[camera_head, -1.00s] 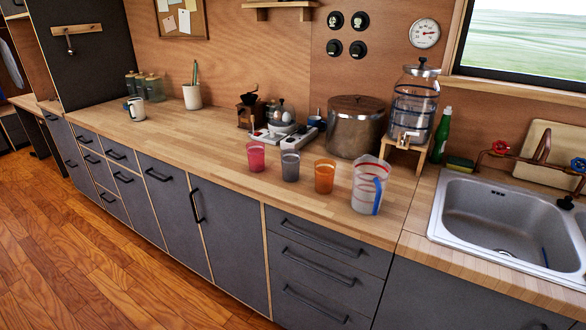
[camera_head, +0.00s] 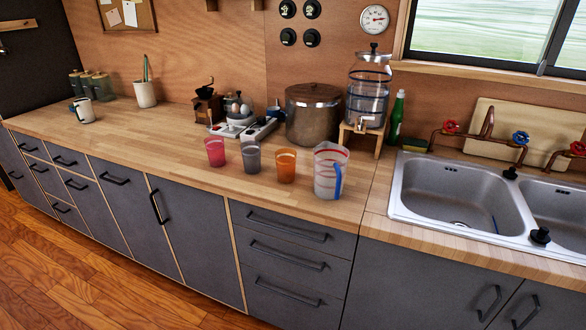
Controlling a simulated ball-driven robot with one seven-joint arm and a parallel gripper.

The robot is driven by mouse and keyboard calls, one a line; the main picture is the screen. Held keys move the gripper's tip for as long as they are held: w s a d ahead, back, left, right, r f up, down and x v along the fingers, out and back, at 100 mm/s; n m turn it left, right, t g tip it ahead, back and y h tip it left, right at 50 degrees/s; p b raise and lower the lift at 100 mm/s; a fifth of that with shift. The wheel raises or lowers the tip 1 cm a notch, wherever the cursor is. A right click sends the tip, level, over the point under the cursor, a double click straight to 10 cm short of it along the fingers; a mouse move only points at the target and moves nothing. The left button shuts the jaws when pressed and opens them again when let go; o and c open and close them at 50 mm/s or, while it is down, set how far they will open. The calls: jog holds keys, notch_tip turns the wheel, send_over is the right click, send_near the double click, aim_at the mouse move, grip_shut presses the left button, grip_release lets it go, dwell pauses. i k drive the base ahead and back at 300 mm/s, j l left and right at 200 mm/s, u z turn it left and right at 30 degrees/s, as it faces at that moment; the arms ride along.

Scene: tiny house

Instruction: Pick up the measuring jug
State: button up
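The measuring jug (camera_head: 327,172) is clear with red markings and a blue handle on its front right side. It stands upright on the wooden counter (camera_head: 120,130), near the front edge and left of the sink. An orange cup (camera_head: 286,166) stands just left of it. My gripper is not in view.
A grey cup (camera_head: 249,157) and a pink cup (camera_head: 215,152) stand further left in the row. A large pot (camera_head: 312,115) and a glass drink dispenser (camera_head: 367,90) on a wooden stand are behind the jug. A double sink (camera_head: 465,195) lies right. Floor (camera_head: 60,290) shows lower left.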

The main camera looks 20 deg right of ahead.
aim_at(331, 177)
jog(key=z, duration=1.35)
jog(key=j, duration=1.2)
jog(key=i+z, duration=0.05)
jog(key=i, duration=0.05)
